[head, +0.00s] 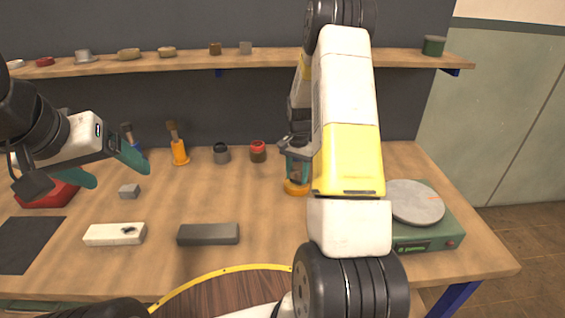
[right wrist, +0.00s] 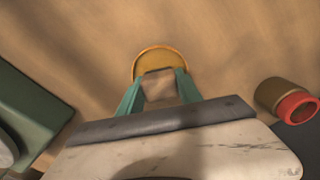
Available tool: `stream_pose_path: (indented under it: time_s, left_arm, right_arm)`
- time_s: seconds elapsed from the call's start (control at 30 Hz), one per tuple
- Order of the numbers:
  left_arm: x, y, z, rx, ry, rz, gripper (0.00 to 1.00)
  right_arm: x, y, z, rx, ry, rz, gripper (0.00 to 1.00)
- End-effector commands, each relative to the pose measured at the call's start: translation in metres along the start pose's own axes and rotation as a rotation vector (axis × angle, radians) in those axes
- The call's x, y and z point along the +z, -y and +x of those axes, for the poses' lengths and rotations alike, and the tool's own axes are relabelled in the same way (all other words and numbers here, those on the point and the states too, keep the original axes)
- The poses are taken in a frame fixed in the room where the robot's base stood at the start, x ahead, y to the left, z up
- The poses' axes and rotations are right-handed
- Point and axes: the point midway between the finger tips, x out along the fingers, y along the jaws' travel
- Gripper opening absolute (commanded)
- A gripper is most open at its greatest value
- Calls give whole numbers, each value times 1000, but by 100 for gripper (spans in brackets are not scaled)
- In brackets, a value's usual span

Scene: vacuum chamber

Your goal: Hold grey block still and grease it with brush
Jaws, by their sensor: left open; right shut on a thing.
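A long dark grey block (head: 208,234) lies flat at the front middle of the table in the head view. A smaller grey block (head: 129,191) lies further back to its left. My left gripper (head: 112,170) is open and empty, its teal fingers spread above and behind the small block. My right gripper (head: 297,160) is shut on an upright thing with a round orange base (head: 297,188), seemingly a brush. In the right wrist view its tan top (right wrist: 160,86) is between the fingers, over the orange base (right wrist: 160,57). Another orange brush (head: 179,148) stands upright, bristles up.
A white block with a dark mark (head: 108,235) lies left of the dark grey block. A blue-handled brush (head: 129,135), a grey cup (head: 221,153) and a red-topped jar (head: 258,151) stand at the back. A green device with a round plate (head: 414,202) is at right.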

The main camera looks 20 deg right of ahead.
Motion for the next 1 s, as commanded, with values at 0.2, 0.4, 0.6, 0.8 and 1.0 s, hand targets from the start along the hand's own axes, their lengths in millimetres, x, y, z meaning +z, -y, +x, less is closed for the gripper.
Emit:
stream_pose_path:
  time_s: [0.2, 0.4, 0.6, 0.8, 1.0]
  left_arm:
    - [0, 0, 0, 0, 0, 0, 78]
    - [0, 0, 0, 0, 0, 0, 78]
    - [0, 0, 0, 0, 0, 0, 78]
    - [0, 0, 0, 0, 0, 0, 78]
    - [0, 0, 0, 0, 0, 0, 78]
  right_arm:
    - [0, 0, 0, 0, 0, 0, 9]
    - [0, 0, 2, 0, 0, 0, 9]
    - [0, 0, 5, 0, 0, 0, 9]
    - [0, 0, 7, 0, 0, 0, 9]
    - [0, 0, 10, 0, 0, 0, 9]
